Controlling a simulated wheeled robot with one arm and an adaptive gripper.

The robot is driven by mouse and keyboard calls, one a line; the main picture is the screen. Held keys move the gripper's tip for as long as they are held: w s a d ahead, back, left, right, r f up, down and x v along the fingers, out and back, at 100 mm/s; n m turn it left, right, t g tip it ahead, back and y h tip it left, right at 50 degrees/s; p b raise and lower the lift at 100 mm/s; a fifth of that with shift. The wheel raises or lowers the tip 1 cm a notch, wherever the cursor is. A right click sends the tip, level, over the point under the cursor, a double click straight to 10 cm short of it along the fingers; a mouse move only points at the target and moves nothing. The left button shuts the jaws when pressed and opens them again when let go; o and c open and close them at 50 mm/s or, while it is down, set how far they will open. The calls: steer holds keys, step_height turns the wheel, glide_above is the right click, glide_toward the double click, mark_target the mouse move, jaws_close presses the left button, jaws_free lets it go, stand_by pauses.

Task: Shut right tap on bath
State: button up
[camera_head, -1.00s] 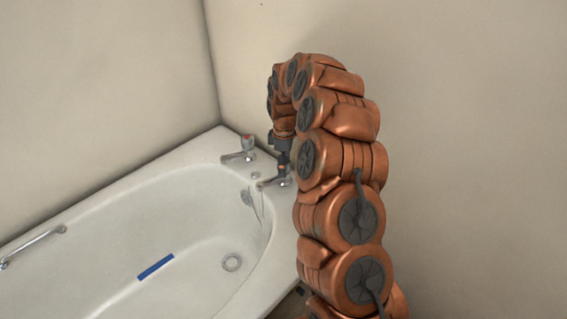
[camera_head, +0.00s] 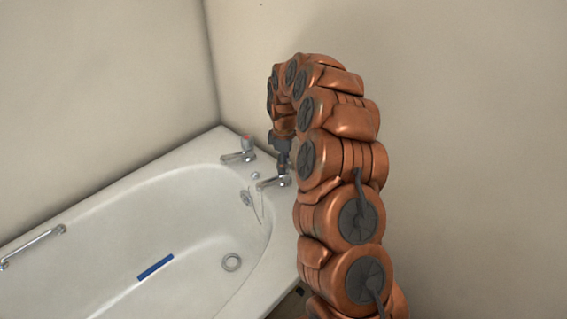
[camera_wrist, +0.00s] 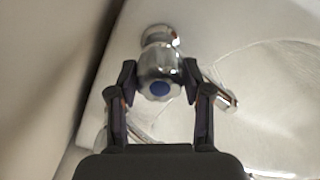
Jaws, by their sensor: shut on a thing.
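The right tap (camera_head: 274,183) is chrome and stands at the bath's corner, close under my gripper (camera_head: 283,160). In the wrist view its rounded chrome handle (camera_wrist: 160,84) with a blue cap sits between the two fingers of my gripper (camera_wrist: 158,78). The fingers are shut on the handle from both sides. The spout (camera_wrist: 226,100) reaches out to the right in the wrist view. My gripper partly covers the handle in the head view. The bath (camera_head: 75,235) is white.
The left tap (camera_head: 240,155), with a red top, stands farther back on the rim. A plug chain (camera_head: 258,205) hangs inside the bath near the drain (camera_head: 231,262). A blue strip (camera_head: 155,267) lies on the bath floor. Walls (camera_head: 330,30) close the corner behind.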

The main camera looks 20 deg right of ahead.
steer(key=m, duration=0.6)
steer(key=shift+p, duration=0.3)
steer(key=m, duration=1)
steer(key=shift+d+m, duration=0.1)
steer(key=shift+m, duration=0.3)
steer(key=m, duration=0.5)
steer(key=shift+p, duration=0.4)
steer(key=shift+m, duration=0.3)
steer(key=o, duration=1.2)
steer(key=shift+c, duration=0.2)
